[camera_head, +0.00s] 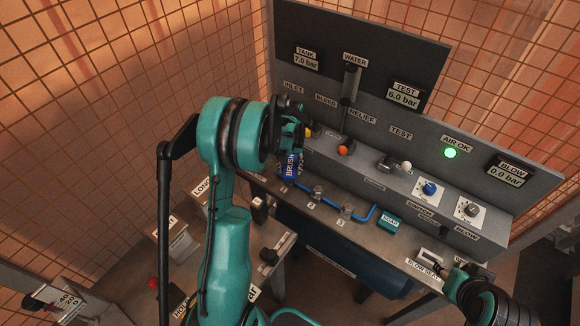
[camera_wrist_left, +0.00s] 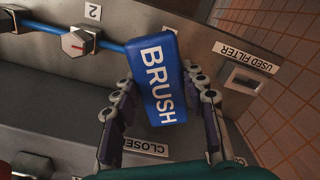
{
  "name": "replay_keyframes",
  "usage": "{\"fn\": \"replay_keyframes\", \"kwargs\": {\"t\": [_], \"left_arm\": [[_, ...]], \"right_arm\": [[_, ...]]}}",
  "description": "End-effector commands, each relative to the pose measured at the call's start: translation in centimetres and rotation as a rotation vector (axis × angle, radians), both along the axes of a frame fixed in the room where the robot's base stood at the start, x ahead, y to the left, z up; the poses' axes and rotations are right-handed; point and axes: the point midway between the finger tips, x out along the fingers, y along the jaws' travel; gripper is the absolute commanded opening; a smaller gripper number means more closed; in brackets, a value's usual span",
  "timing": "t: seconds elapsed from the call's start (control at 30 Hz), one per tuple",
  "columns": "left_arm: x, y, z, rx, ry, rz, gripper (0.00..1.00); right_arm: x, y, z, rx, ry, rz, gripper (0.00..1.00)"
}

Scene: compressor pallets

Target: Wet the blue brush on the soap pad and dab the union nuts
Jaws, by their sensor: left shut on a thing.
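A blue brush block (camera_head: 291,167) lettered BRUSH is held by my left gripper (camera_head: 292,146), near the left end of the bench. In the left wrist view the brush (camera_wrist_left: 157,72) sits between the two dark fingers of the left gripper (camera_wrist_left: 160,85), which is shut on it. A teal pad labelled SOAP (camera_head: 388,223) lies on the bench to the right, apart from the brush. A blue tube (camera_head: 332,205) with metal union nuts runs along the bench. One nut (camera_head: 317,192) and another nut (camera_head: 345,212) show; a nut (camera_wrist_left: 77,42) by label 2 is close in the wrist view.
A grey test panel (camera_head: 370,150) with valves, knobs and gauges rises behind the bench. A used filter slot (camera_wrist_left: 243,80) is beside the brush in the wrist view. Part of my right arm shows at lower right.

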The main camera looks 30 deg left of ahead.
Motion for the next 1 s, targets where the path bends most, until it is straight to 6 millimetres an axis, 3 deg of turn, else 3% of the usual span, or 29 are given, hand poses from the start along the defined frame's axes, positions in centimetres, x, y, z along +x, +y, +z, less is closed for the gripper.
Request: {"fn": "replay_keyframes", "kwargs": {"t": [0.53, 1.0], "left_arm": [[0.0, 0.0, -0.2, 0.000, 0.000, 0.000, 0.10], [0.0, 0.0, 4.4, 0.000, 0.000, 0.000, 0.10]], "right_arm": [[0.0, 0.0, -0.2, 0.000, 0.000, 0.000, 0.40], [0.0, 0.0, 2.6, 0.000, 0.000, 0.000, 0.40]]}}
